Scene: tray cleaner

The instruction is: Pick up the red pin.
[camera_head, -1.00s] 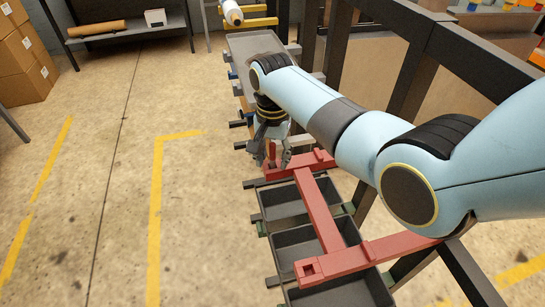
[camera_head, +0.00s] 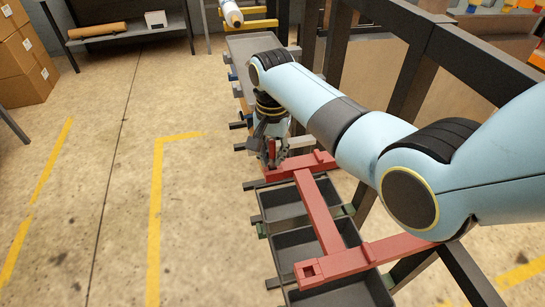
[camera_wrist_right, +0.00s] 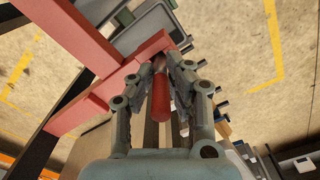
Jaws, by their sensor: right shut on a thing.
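The red pin (camera_wrist_right: 160,92) shows in the right wrist view between the two fingers of my right gripper (camera_wrist_right: 166,68). In the head view the pin (camera_head: 271,150) is a small red upright piece, partly covered by the fingers. My right gripper (camera_head: 272,157) is shut on it, at the far left end of the red frame (camera_head: 320,212). I cannot tell whether the pin's lower end is still in the frame. My left gripper is not in view.
Grey trays (camera_head: 289,245) sit in a row under the red frame. The floor (camera_head: 95,210) on the left is clear, and cardboard boxes (camera_head: 22,60) stand at the back left.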

